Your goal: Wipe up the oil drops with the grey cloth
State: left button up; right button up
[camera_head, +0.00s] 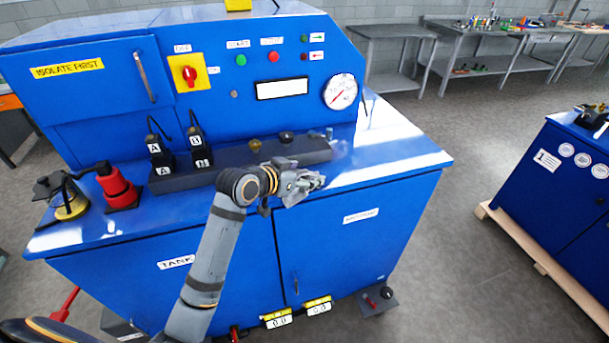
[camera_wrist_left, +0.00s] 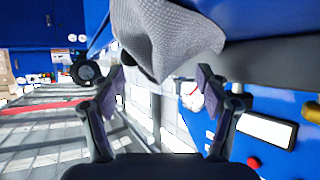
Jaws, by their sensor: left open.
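The grey cloth (camera_wrist_left: 165,35) hangs at the top of the left wrist view, draped by the end of a dark grey rail (camera_wrist_left: 270,60). My left gripper (camera_head: 312,184) is over the front of the blue bench top. In the left wrist view its fingers (camera_wrist_left: 162,82) are apart, with the cloth beyond them and nothing clearly held. I cannot make out any oil drops. My right gripper is not in view.
A blue panel with a red switch (camera_head: 189,72) and a round gauge (camera_head: 340,91) rises behind the bench top. Black blocks (camera_head: 160,158) and a red cylinder (camera_head: 116,184) stand to the left. The bench top's right end (camera_head: 400,150) is clear.

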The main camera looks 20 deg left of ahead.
pick_arm(q)
jog(key=shift+c, duration=0.3)
grip_shut()
dwell(0.9)
notch_tip(320, 180, up, 12)
jog(key=p, duration=1.2)
